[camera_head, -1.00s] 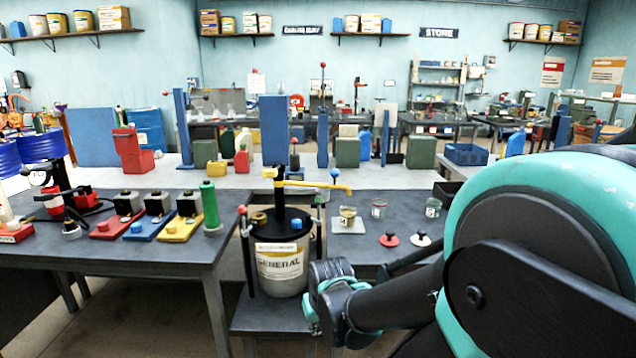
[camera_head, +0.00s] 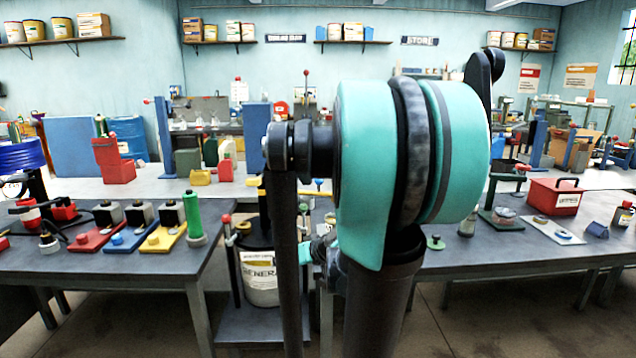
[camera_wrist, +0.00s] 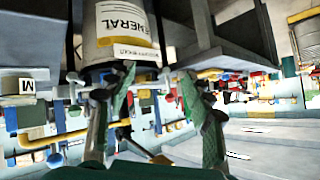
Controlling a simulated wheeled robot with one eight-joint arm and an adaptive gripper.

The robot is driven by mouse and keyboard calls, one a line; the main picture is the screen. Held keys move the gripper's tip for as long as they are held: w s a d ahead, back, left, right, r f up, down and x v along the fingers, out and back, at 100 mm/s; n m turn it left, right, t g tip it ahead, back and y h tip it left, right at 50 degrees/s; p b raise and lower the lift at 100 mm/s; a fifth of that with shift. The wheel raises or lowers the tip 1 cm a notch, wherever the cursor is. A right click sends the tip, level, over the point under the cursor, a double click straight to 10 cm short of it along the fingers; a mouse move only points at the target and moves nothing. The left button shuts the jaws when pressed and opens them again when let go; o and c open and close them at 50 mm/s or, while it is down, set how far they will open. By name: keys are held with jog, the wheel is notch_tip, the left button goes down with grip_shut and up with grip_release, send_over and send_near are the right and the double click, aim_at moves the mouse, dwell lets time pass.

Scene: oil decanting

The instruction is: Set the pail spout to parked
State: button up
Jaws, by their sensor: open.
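The pail (camera_head: 260,282) with the GENERAL label stands on a low stand at the centre left, partly behind my arm. In the wrist view the pail (camera_wrist: 125,45) fills the upper middle, beyond the fingertips. A short piece of the yellow spout (camera_head: 318,193) shows above and right of the pail; my arm hides most of it, so its direction cannot be told. My gripper (camera_head: 320,250) is mostly hidden in the head view, low beside the pail's right side. In the wrist view my gripper (camera_wrist: 155,84) is open, with nothing visibly held between its fingers.
The left bench (camera_head: 150,262) carries red, blue and yellow blocks and a green cylinder (camera_head: 193,217). The right bench (camera_head: 470,262) carries a red box (camera_head: 555,196) and small items. Both bench edges flank the pail. Clear floor shows below the right bench.

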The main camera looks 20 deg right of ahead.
jog(key=w+d+r+t, duration=0.4)
jog(key=w+d+r, duration=0.25)
jog(key=d, duration=0.25)
jog(key=m+t+h, duration=0.2)
jog(key=t+h, duration=0.1)
jog(key=t, duration=0.1)
send_near(321, 182)
jog(key=w, duration=0.8)
jog(key=w+a, duration=0.1)
jog(key=w, duration=0.2)
jog(key=shift+w+a, duration=0.1)
jog(key=shift+w, duration=0.3)
grip_shut()
